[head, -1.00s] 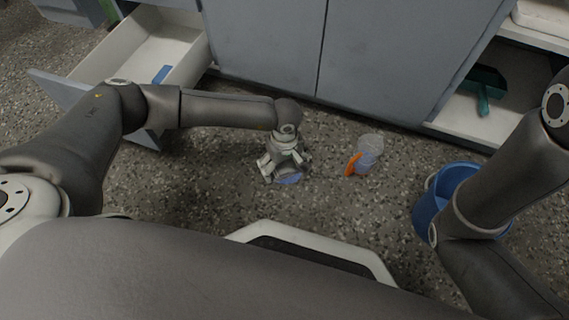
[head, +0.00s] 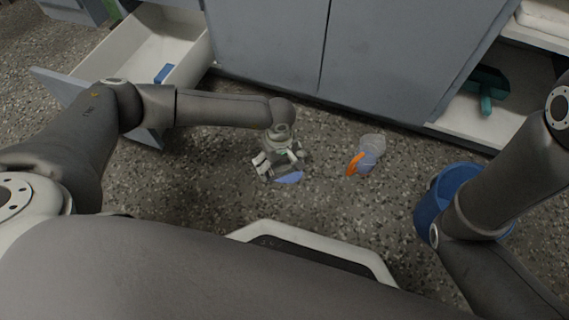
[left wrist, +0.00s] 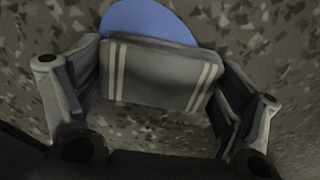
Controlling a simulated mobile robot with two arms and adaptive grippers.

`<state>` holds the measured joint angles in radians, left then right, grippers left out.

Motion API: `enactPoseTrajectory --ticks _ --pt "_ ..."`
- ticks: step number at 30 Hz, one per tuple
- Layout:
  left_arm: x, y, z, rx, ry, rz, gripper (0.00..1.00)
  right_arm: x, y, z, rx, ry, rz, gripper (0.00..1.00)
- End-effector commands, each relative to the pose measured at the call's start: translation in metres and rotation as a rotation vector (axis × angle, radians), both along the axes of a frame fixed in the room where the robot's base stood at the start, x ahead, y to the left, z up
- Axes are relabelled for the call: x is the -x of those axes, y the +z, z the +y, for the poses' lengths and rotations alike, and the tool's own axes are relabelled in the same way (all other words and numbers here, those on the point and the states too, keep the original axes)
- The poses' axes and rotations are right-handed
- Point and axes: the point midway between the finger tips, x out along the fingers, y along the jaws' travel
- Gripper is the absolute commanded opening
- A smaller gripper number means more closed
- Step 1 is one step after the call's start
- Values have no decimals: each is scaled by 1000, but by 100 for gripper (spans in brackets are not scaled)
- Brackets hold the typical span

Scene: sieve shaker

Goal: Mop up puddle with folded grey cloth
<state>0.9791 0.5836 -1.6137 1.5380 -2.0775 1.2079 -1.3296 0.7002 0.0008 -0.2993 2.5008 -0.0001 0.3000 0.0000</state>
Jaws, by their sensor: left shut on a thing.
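My left gripper (head: 280,162) is low over the floor in the head view. It is shut on the folded grey cloth (left wrist: 155,72), which has pale stripes near both ends and spans between the fingers in the left wrist view. The puddle (head: 289,177) is a flat blue patch on the floor. It shows just beyond the cloth's edge in the left wrist view (left wrist: 148,18), and the cloth overlaps part of it there. I cannot tell whether the cloth touches the floor. My right arm shows at the right, but its gripper is out of view.
A clear jug with an orange handle (head: 369,152) stands right of the puddle. A blue bucket (head: 430,207) is partly behind my right arm. An open drawer (head: 180,40) holds a blue item. A teal tool (head: 487,92) lies in the open cabinet at right.

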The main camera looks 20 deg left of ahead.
Motion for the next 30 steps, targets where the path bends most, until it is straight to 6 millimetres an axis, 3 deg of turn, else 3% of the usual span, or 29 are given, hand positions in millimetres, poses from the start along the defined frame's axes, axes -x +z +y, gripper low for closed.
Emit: enactPoseTrajectory --ticks 19,30 --pt "1 -3 -35 1 0 0 65 0 -4 0 0 1 0 31" --pt "2 -2 -13 -2 2 3 65 0 2 0 0 1 0 31"
